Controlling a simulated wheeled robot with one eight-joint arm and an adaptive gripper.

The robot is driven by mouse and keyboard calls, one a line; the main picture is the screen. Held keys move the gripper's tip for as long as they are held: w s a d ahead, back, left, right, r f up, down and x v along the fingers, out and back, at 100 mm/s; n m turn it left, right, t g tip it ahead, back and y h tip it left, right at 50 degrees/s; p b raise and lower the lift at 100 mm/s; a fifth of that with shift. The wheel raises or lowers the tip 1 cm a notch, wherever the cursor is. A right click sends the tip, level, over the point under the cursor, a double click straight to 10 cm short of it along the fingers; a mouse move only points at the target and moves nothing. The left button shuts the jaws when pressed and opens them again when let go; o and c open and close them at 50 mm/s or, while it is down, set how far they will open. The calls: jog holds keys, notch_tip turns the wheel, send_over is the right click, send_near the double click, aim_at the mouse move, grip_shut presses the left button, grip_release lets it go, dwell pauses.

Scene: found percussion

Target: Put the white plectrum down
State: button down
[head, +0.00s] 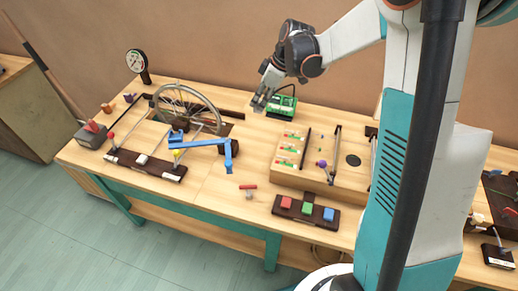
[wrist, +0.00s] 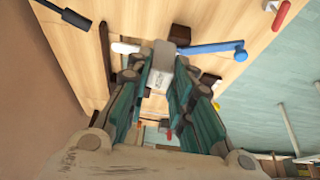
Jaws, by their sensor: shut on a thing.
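My gripper (head: 260,101) is raised over the back of the workbench, between the wheel and the green circuit box. In the wrist view its two fingers (wrist: 160,78) are closed on a pale, blocky piece, which I take to be the white plectrum (wrist: 161,62). The piece sits between the fingertips, with the bench top (wrist: 215,20) behind it. In the head view the piece is too small to tell apart from the fingertips. I cannot tell how high above the bench it is.
A spoked wheel (head: 216,108) with a blue crank (head: 204,144) stands left of my gripper. A green circuit box (head: 282,106) is just right. A wooden string box (head: 300,181) and a board with coloured buttons (head: 326,225) are nearer the front. Bare bench lies around the small red-topped piece (head: 248,187).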

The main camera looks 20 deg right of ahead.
notch_tip(320, 180, down, 20)
jog(key=b, duration=0.6)
jog(key=shift+b, duration=0.3)
jog(key=shift+r, duration=0.15)
jog(key=c, duration=1.8)
grip_release()
jog(key=shift+c, duration=0.2)
jog(key=o, duration=0.4)
